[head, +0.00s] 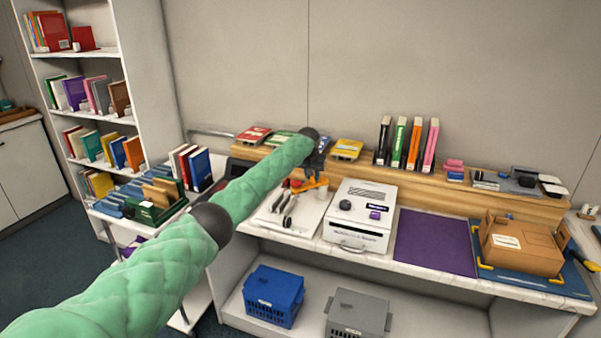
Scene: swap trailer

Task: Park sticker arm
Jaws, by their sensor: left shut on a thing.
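My left arm reaches in from the lower left to the back of the counter. My left gripper (315,168) points down over the white tool tray (301,222) and is shut, with an orange piece (309,186) at its tips. Whether this orange piece is the sticker arm I cannot tell. A small red thing (321,191) shows right beside it. Dark and silver tools (286,206) lie on the tray below. The gripper's fingertips are small and partly hidden. My right gripper is not in view.
A white machine (357,217) stands right of the tray, then a purple mat (434,242) and a cardboard box (522,246). Upright books (414,144) stand on the wooden riser (470,186) behind. A cart with books (142,226) is at left. Blue (273,295) and grey (358,314) crates sit below.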

